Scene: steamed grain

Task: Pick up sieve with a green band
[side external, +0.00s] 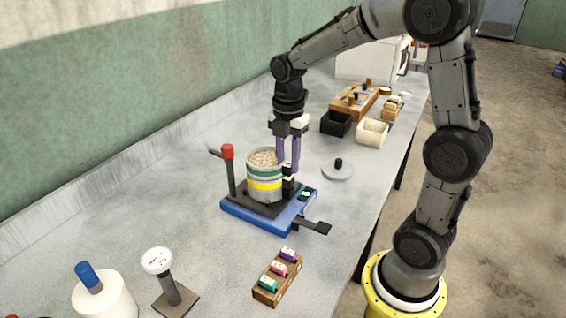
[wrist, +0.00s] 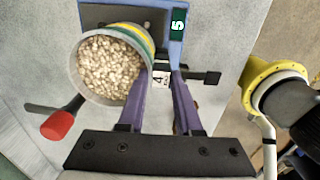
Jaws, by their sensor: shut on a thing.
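The sieve with a green band (side external: 263,173) is the upper part of a round metal stack, filled to near the top with pale grains. It sits above a part with a yellow band (side external: 265,185), upright on a blue base (side external: 259,218). In the wrist view the sieve (wrist: 76,72) is seen from above at upper left. My gripper (side external: 289,170) points down at the stack's right side, its purple fingers shut on the sieve's small dark handle; the fingertips partly hide it. The fingers (wrist: 162,74) also show beside the sieve in the wrist view.
A red-topped lever (side external: 228,153) stands left of the stack, and a black pedal (side external: 312,227) sticks out at front right. A lid (side external: 337,168) lies to the right. A wooden block with several coloured pieces (side external: 278,278), a dial gauge (side external: 158,261) and a white jar (side external: 105,298) stand in front.

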